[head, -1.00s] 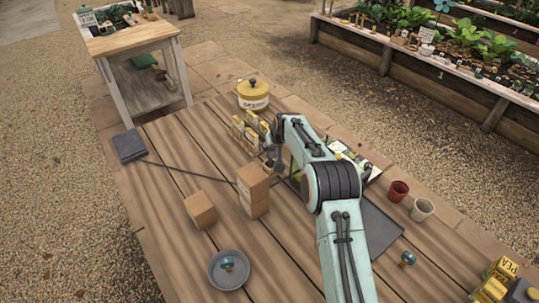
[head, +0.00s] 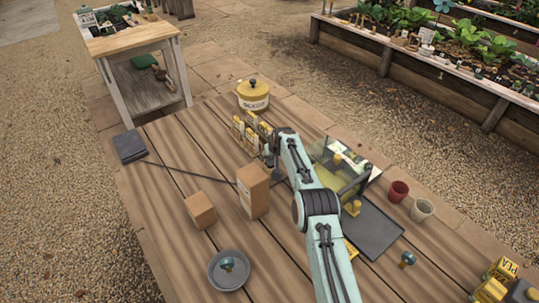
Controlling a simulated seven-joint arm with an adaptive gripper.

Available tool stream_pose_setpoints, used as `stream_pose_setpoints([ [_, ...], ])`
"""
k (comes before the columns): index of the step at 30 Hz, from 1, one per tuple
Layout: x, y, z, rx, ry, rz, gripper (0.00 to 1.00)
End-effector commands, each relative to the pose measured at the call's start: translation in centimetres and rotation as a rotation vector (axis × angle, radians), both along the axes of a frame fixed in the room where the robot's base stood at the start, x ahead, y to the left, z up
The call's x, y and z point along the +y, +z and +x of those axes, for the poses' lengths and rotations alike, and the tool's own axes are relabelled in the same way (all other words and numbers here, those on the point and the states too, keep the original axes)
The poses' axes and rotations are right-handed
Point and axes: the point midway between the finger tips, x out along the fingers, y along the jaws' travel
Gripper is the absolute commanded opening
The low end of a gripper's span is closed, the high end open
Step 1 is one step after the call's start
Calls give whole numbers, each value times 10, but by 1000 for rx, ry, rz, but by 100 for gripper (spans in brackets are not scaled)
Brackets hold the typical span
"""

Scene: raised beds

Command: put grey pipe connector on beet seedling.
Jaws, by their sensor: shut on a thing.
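My gripper (head: 268,158) is small and dark in the head view, behind the tall cardboard box and close to the yellow seed packets. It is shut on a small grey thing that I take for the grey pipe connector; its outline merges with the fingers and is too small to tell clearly. I cannot pick out a beet seedling for certain. A clear-sided case (head: 345,168) with yellow pieces stands right of my arm and is partly hidden by it.
The tall cardboard box (head: 253,192) stands near the gripper, a smaller box (head: 200,210) to its left. Seed packets (head: 238,130) and a yellow canister (head: 253,95) are behind. A grey dish (head: 229,284), dark tray (head: 385,232) and red pot (head: 398,191) are nearby. The table's left side is mostly clear.

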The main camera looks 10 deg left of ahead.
Motion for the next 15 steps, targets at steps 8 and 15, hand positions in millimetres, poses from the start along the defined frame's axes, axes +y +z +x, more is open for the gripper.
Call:
stream_pose_setpoints([
  [8,0,-2,0,0,0,0,59],
  [15,0,0,0,-1,0,0,59],
])
